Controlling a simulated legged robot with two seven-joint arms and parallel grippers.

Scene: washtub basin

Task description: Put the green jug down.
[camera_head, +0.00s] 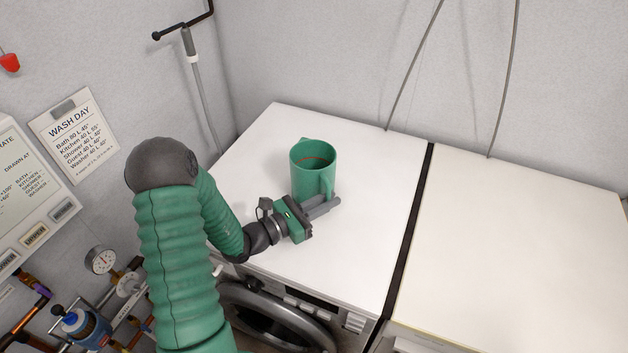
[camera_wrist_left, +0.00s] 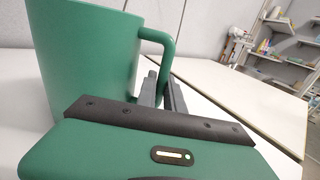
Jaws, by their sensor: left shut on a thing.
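The green jug (camera_head: 312,173) is upright over the white top of the left machine in the head view, with a red line showing inside it. Its handle faces my left gripper (camera_head: 328,204), which is shut on that handle. In the left wrist view the jug (camera_wrist_left: 88,55) fills the left side, and the gripper's fingers (camera_wrist_left: 163,90) are around the lower part of the handle. The jug's base looks at or very near the white top; I cannot tell whether it touches. My right gripper is not in view.
The white machine top (camera_head: 262,155) has free room around the jug. A dark gap (camera_head: 408,230) separates it from a second white top (camera_head: 510,240), which is bare. Hoses (camera_head: 414,65) hang at the back wall. Pipes and a gauge (camera_head: 101,260) stand at left.

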